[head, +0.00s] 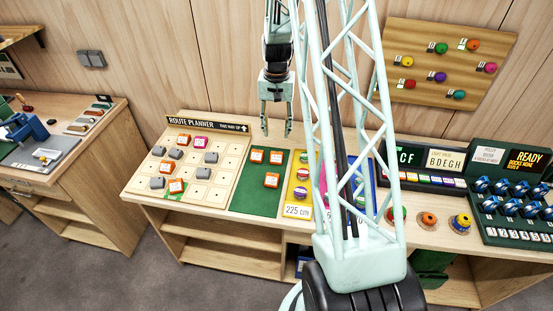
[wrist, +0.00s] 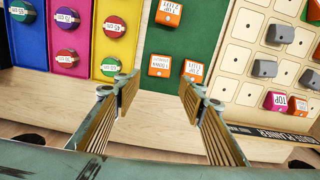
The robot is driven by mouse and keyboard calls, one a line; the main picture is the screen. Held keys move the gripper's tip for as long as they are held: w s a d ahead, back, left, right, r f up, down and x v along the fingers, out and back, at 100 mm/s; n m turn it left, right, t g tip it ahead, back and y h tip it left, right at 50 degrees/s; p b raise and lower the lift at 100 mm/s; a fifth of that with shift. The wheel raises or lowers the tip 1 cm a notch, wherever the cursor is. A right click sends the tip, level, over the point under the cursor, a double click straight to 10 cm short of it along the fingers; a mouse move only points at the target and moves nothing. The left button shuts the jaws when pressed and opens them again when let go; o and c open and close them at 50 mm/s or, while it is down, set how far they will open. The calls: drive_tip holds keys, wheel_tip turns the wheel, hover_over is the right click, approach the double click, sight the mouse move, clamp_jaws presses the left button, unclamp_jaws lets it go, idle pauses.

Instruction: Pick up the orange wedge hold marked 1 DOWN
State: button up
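Three orange wedge holds lie on the green mat (head: 250,203). In the wrist view, the back-row wedge (wrist: 160,65) nearer the yellow tray appears to read 1 DOWN, small and upside down; in the head view it is the back-row wedge on the right (head: 276,157). A second orange wedge (wrist: 192,71) lies close beside it. The third (wrist: 168,12) lies nearer the table's front edge. My gripper (head: 276,128) is open and empty, pointing down above the back of the table. In the wrist view, its fingertips (wrist: 160,86) appear either side of the marked wedge's line.
The route planner board (head: 227,165) with grey, orange and pink holds is left of the mat. Yellow (head: 301,160), pink and blue trays of round holds are on the right, partly hidden by my arm. The wall is close behind my gripper. The mat's front part is bare.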

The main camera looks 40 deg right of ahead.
drive_tip(key=shift+d+f, duration=0.15)
drive_tip(key=shift+f, duration=0.25)
hover_over(276, 155)
drive_tip(key=shift+s+d+f, duration=0.1)
drive_tip(key=shift+f, duration=1.7)
drive_tip(key=shift+s+d+f, duration=0.1)
drive_tip(key=shift+f, duration=1.7)
drive_tip(key=shift+f+p, duration=0.3)
drive_tip(key=shift+f, duration=0.35)
drive_tip(key=shift+f, duration=0.1)
drive_tip(key=shift+w+a+f+p, duration=0.15)
drive_tip(key=shift+f+p, duration=0.3)
drive_tip(key=shift+f, duration=2.05)
